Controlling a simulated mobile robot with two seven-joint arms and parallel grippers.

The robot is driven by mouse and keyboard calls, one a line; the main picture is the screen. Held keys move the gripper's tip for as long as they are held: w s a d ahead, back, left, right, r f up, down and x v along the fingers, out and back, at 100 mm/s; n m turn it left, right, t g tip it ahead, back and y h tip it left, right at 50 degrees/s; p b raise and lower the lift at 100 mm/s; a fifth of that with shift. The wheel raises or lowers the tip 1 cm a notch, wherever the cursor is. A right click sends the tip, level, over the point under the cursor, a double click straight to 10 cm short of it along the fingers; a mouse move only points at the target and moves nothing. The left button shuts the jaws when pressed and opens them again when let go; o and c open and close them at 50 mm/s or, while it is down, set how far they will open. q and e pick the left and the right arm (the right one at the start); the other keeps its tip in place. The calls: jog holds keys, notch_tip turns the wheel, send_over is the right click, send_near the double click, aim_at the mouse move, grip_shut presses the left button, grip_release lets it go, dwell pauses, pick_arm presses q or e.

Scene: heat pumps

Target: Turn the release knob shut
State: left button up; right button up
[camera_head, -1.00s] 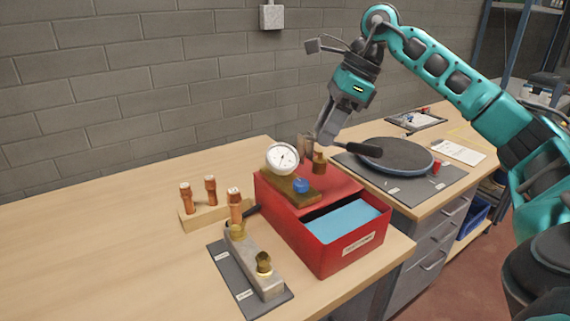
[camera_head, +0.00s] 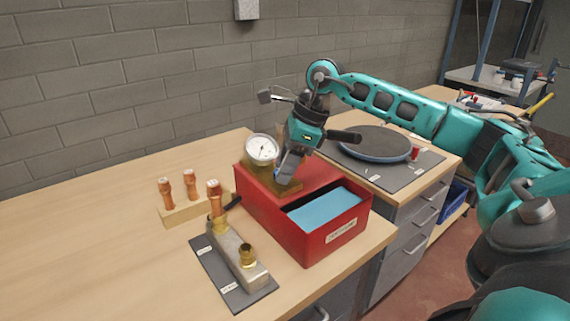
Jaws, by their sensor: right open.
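A round white-faced gauge (camera_head: 262,149) stands on a brass-brown block (camera_head: 256,180) on top of the red box (camera_head: 330,243). The blue knob on this block, seen a second ago, is now hidden behind my right gripper (camera_head: 284,180). My right gripper points down over the right end of the block, close to the gauge. It is open. The frame does not show clearly whether its fingers touch the knob. My left gripper is not in view.
The red box has an open compartment with a blue lining (camera_head: 323,210). A wooden rack (camera_head: 190,208) with several copper pieces stands left. In front, a metal block (camera_head: 243,258) with brass fittings lies on a dark mat (camera_head: 212,267). A round grey disc (camera_head: 374,144) lies behind right.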

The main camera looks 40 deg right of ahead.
jog(key=c, duration=0.8)
jog(key=shift+o, duration=0.2)
